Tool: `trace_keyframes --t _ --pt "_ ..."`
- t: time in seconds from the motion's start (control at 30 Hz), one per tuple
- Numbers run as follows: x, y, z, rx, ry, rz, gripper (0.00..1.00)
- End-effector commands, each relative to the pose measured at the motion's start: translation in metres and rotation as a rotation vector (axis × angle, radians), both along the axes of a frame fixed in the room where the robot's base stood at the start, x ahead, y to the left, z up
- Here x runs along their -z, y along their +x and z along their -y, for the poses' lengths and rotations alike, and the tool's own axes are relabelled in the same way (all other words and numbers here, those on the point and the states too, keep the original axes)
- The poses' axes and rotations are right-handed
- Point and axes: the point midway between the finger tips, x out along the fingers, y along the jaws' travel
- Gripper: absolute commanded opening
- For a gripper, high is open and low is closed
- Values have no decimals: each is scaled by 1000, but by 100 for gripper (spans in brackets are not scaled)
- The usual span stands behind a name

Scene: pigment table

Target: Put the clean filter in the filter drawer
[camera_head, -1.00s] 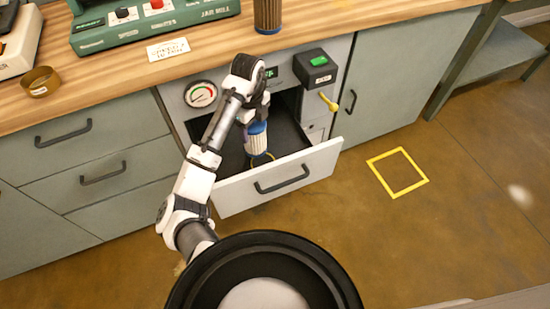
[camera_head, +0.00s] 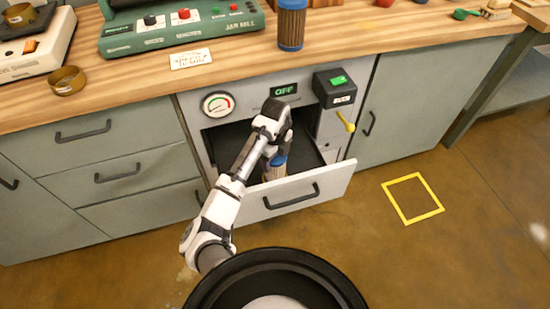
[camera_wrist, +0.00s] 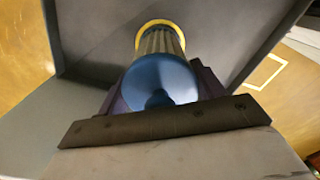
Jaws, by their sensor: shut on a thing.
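My gripper (camera_head: 280,150) is shut on a filter (camera_head: 275,171) with a blue cap, upright inside the open filter drawer (camera_head: 335,181). In the wrist view, the filter's blue cap (camera_wrist: 160,80) is between my fingers, and its pale pleated body points down to a yellow ring (camera_wrist: 158,22) on the dark drawer floor. The filter's lower end meets the ring in this view; whether it touches the floor I cannot tell. In the head view my arm and the drawer front hide part of the filter.

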Motion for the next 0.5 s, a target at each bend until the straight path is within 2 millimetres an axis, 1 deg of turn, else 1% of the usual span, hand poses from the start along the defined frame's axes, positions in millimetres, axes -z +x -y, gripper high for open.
trace_keyframes --t 0.07,0.27,0.37,0.4,0.5 --pt "4 0 0 0 0 1 40" --pt "4 0 0 1 0 1 40" --pt "7 0 0 1 0 1 40" --pt "7 0 0 1 0 1 70" --pt "7 0 0 1 0 1 83"
